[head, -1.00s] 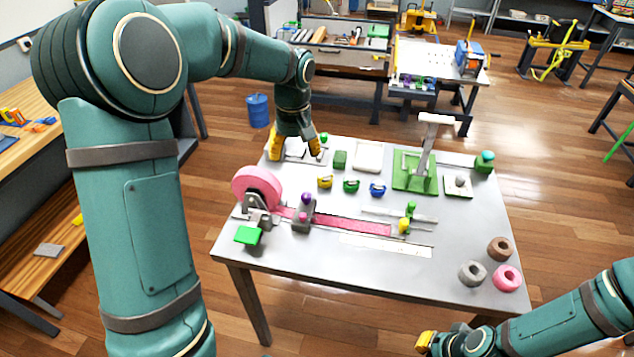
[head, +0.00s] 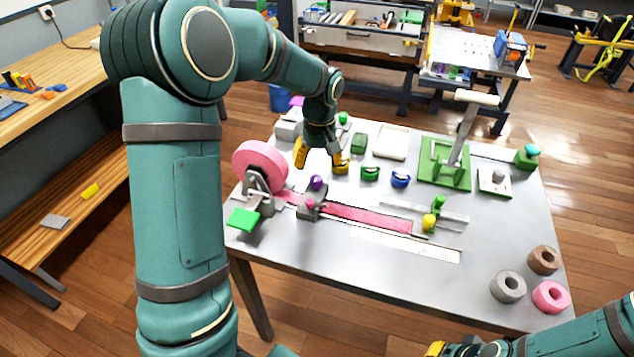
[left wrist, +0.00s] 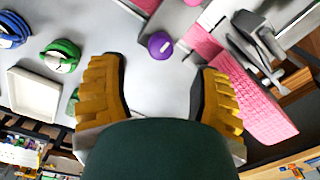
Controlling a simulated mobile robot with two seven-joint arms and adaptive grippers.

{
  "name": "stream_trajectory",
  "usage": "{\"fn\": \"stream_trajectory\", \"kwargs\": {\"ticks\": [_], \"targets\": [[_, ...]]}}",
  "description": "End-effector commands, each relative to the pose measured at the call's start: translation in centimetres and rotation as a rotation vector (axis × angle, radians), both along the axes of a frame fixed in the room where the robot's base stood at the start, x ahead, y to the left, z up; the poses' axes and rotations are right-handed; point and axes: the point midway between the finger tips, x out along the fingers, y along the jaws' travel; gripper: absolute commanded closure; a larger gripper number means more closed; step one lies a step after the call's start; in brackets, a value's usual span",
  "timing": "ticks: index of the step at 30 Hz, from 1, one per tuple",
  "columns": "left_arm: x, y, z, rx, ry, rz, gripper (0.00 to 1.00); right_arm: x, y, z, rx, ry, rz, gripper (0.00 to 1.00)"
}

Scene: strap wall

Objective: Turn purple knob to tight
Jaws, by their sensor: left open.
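The purple knob (head: 316,182) is a small round ball on top of a grey block (head: 309,204) that sits over the pink strap (head: 368,217). In the left wrist view the purple knob (left wrist: 160,45) shows ahead of and between the fingers, with a pale mark on its top. My left gripper (head: 320,164) is open and empty, just behind the knob and above the table. Its yellow fingers (left wrist: 160,95) are wide apart and not touching the knob. My right gripper (head: 440,349) is at the bottom edge, mostly cut off, so its jaws cannot be read.
The pink roll (head: 260,167) stands left of the knob, with a green pad (head: 243,218) before it. Rings (head: 508,287) lie at the front right. The table's front middle is clear.

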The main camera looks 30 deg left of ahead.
Motion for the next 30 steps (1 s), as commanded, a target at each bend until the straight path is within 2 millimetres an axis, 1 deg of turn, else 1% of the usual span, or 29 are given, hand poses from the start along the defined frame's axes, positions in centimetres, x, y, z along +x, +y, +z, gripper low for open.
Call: {"fn": "stream_trajectory", "kwargs": {"ticks": [1,3,6,9,15,23,24,26,27,29,30], "targets": [[-0.1,0.0,-1.3,0.0,0.005,0.0,0.36,0.0,0.0,-0.5,0.0,-0.001,0.0,1.0],[-0.1,0.1,-2.6,0.0,0.004,0.001,0.36,0.1,0.0,-0.8,0.0,-0.003,-0.001,1.0],[-0.2,0.1,-4.1,0.0,0.004,0.0,0.36,0.2,0.0,-1.1,-0.001,-0.005,-0.002,1.0],[-0.2,0.2,-5.3,0.0,0.001,0.0,0.36,0.2,0.0,-1.4,-0.001,-0.006,-0.001,1.0],[-0.2,0.2,-6.4,0.0,0.0,0.0,0.36,0.3,-0.1,-1.6,-0.001,-0.008,-0.002,1.0],[-0.2,0.2,-6.4,0.0,0.0,0.0,0.36,0.3,-0.1,-1.6,-0.001,-0.008,-0.002,1.0],[-0.2,0.2,-6.4,0.0,0.0,0.0,0.38,0.3,-0.1,-1.6,-0.001,-0.008,-0.002,1.0],[-0.2,0.2,-6.4,0.0,0.0,0.0,0.59,0.3,-0.1,-1.6,-0.001,-0.008,-0.002,1.0],[-0.2,0.2,-6.4,0.0,0.0,0.0,0.73,0.3,0.0,-1.6,-0.001,-0.008,-0.002,1.0],[-0.2,0.2,-6.4,0.0,0.0,0.0,0.94,0.3,0.0,-1.6,-0.001,-0.008,-0.002,1.0],[-0.2,0.2,-6.4,0.0,0.0,0.0,1.0,0.3,0.0,-1.6,-0.001,-0.008,-0.002,1.0]]}}
